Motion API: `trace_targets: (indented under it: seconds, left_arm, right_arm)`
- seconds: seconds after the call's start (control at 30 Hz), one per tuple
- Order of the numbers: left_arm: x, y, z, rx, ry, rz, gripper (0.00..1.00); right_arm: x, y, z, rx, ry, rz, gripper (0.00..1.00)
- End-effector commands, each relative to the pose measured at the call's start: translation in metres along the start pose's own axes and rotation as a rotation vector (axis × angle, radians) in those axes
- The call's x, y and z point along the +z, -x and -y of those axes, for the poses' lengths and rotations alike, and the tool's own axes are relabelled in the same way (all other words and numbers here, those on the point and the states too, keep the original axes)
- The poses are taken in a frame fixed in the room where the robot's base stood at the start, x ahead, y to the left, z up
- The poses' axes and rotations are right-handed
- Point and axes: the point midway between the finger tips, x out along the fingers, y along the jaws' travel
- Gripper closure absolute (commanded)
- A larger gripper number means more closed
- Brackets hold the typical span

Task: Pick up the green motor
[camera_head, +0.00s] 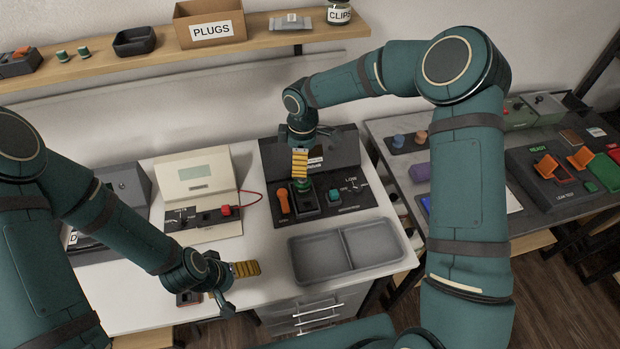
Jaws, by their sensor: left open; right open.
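A small green piece (303,186), which looks like the green motor, shows just below my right gripper at a dark slot of the black test station (365,213). It is mostly hidden by the gripper's yellow finger, so I cannot tell whether the fingers touch it. My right gripper (301,173) points down over this slot and is open. My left gripper (240,284) is open over the front edge of the white table, well to the left of the station. Two small green cylinders (62,56) (84,53) stand on the wall shelf.
A grey two-compartment tray (292,256) lies empty in front of the station. A cream tester (195,181) with a red knob stands to its left. Another bench (467,222) is at right.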

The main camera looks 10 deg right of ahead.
Motion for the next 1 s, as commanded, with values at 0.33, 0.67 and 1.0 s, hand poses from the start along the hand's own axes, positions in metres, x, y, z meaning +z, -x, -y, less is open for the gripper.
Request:
trace_targets:
  seconds: [0.33, 0.67, 1.0]
  left_arm:
    - [0.002, -0.003, 0.002, 0.0, 0.0, 0.003, 0.06]
    - [0.004, -0.008, 0.003, 0.0, -0.002, 0.009, 0.06]
    - [0.006, -0.011, 0.004, 0.001, -0.003, 0.012, 0.06]
  right_arm:
    - [0.006, -0.017, -0.011, 0.014, 0.036, 0.04, 0.1]
    - [0.008, -0.07, -0.012, 0.016, 0.035, 0.038, 0.1]
    - [0.007, -0.102, -0.011, 0.014, 0.034, 0.037, 0.1]
